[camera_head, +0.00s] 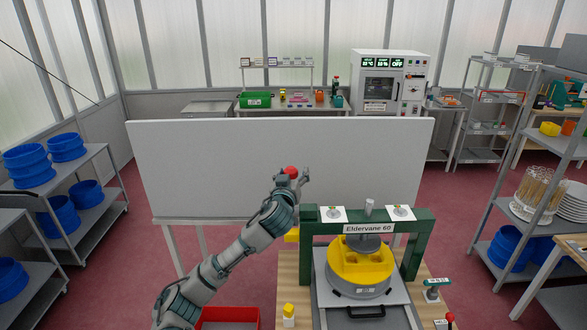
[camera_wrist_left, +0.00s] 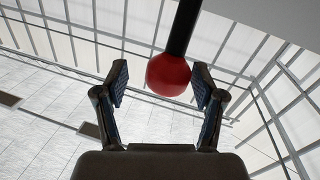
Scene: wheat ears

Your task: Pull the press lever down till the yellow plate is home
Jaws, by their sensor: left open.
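The press has a green frame (camera_head: 418,243) labelled Eldervane 60 and stands on a wooden bench. Its yellow plate (camera_head: 360,262) sits under the grey ram, on a grey round base. The lever's red ball knob (camera_head: 291,172) shows in the head view left of and above the frame. My left gripper (camera_head: 296,176) is at the knob. In the left wrist view the knob (camera_wrist_left: 168,75) is between the two open fingers (camera_wrist_left: 160,85), with gaps at the sides; the black lever rod (camera_wrist_left: 185,28) runs up from it. My right gripper is not in view.
A red bin (camera_head: 228,318) is at the lower left of the press. A small yellow-and-white item (camera_head: 288,315) stands on the bench's front left. A large white board (camera_head: 200,165) stands behind. Shelves with blue tubs flank both sides.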

